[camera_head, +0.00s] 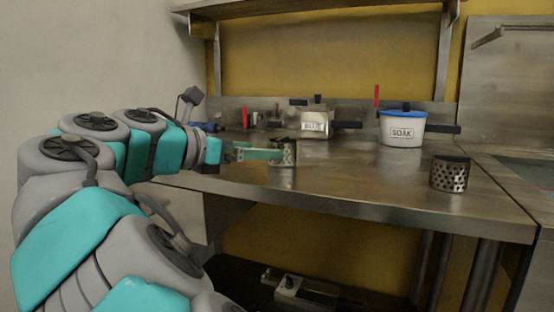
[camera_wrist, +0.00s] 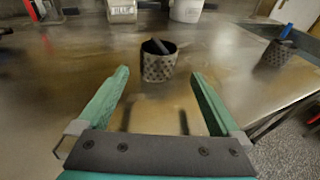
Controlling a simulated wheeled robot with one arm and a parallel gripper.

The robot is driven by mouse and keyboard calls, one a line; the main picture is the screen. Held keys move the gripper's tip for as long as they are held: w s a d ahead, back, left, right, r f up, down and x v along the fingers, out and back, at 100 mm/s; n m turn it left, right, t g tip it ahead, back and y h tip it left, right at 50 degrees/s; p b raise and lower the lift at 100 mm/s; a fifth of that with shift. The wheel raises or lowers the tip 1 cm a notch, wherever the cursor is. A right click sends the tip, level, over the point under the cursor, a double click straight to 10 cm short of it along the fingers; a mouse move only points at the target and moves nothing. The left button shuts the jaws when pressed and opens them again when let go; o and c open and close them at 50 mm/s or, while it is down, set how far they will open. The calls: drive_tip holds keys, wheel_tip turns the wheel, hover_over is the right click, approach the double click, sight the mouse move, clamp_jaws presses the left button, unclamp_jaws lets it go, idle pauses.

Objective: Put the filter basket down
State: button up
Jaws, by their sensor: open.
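A perforated metal filter basket (camera_head: 287,156) stands upright on the steel table (camera_head: 390,185), near its front edge. It also shows in the wrist view (camera_wrist: 158,67), with a dark bar across its open top. My gripper (camera_head: 266,154) reaches in from the left at the basket's height. In the wrist view my gripper (camera_wrist: 159,82) is open, its two teal fingers spread wide, with the basket centred at the fingertips. I see no finger pressing on it. A second perforated basket (camera_head: 450,175) stands farther right on the table, also in the wrist view (camera_wrist: 272,53).
Red-handled items (camera_head: 245,118) are at back left. A shelf (camera_head: 310,8) hangs above. Bare tabletop lies between the two baskets.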

sight(274, 164)
drive_tip(key=x, duration=0.2)
drive_tip(key=b+x, duration=0.1)
drive_tip(key=x, duration=0.3)
drive_tip(key=shift+a+f, duration=0.15)
drive_tip(key=shift+f, duration=0.15)
drive_tip(key=c, duration=1.5)
drive_tip(key=shift+c, duration=0.2)
drive_tip(key=shift+r, duration=0.15)
